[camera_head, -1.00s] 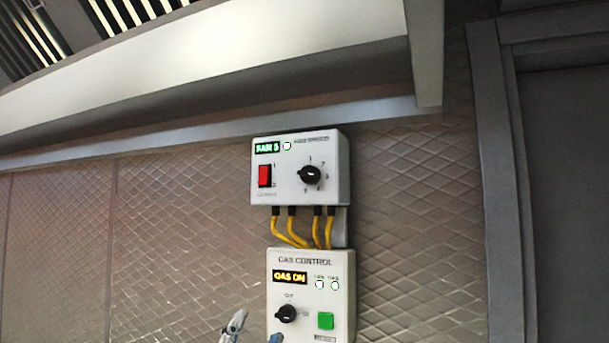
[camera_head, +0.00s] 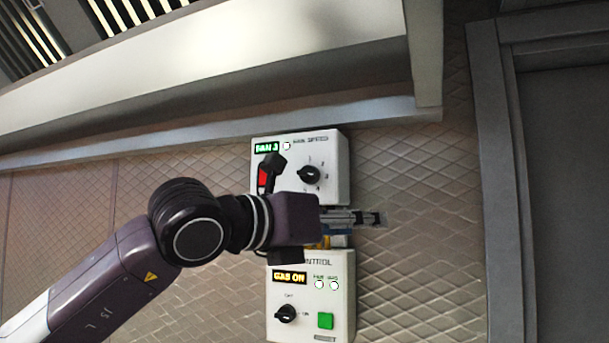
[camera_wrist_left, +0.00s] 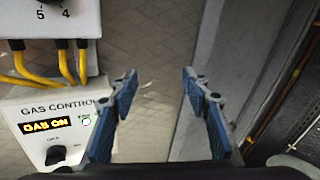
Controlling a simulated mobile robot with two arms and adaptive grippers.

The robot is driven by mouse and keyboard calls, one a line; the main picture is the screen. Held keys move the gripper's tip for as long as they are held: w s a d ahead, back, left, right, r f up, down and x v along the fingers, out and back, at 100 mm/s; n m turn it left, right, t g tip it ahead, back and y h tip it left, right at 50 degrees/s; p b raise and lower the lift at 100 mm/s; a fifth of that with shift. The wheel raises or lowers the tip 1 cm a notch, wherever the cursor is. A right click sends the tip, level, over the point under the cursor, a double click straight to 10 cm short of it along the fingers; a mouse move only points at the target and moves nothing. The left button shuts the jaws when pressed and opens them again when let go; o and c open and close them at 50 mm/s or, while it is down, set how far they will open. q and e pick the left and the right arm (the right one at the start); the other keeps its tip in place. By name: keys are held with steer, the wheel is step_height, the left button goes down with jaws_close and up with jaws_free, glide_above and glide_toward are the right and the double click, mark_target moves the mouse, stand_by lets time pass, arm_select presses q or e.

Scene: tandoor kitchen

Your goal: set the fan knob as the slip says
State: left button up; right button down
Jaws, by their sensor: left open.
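The fan box (camera_head: 332,150) is a white wall box with a round black fan knob (camera_head: 310,175) and a green display (camera_head: 266,148) that seems to read FAN 3. In the left wrist view the fan knob (camera_wrist_left: 52,2) is cut by the top edge, above the digits 5 and 4. My left gripper (camera_head: 378,218) is in front of the wall, below and right of the knob, pointing right. In the left wrist view my left gripper (camera_wrist_left: 160,76) has its blue fingers wide apart with nothing between them. No slip is visible. My right gripper is out of view.
The gas control box (camera_head: 345,300) hangs below, with an amber GAS ON display (camera_head: 289,278), a black knob (camera_head: 286,313) and a green button (camera_head: 325,320). Yellow cables (camera_wrist_left: 66,64) join the boxes. A hood overhangs above.

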mark_target(305, 174)
arm_select(q)
steer(key=w+a+r+n+t+y, duration=0.25)
steer(key=a+r+t+y, duration=0.3)
steer(key=a+r, duration=0.45)
steer(key=shift+n+g+y, duration=0.35)
steer(key=shift+n, duration=0.1)
steer(key=p+x, duration=0.1)
steer(key=x, duration=0.1)
steer(key=p+x, duration=0.1)
steer(key=p, duration=0.1)
steer(key=p+x, duration=0.1)
steer(key=x, duration=0.1)
steer(key=shift+w+a+f+p, duration=0.15)
steer(key=shift+w+f+p, duration=0.2)
steer(key=shift+w+p, duration=0.05)
steer(key=shift+w+d+f+p, duration=0.15)
steer(key=shift+w+d+p, duration=0.2)
steer(key=shift+w, duration=0.3)
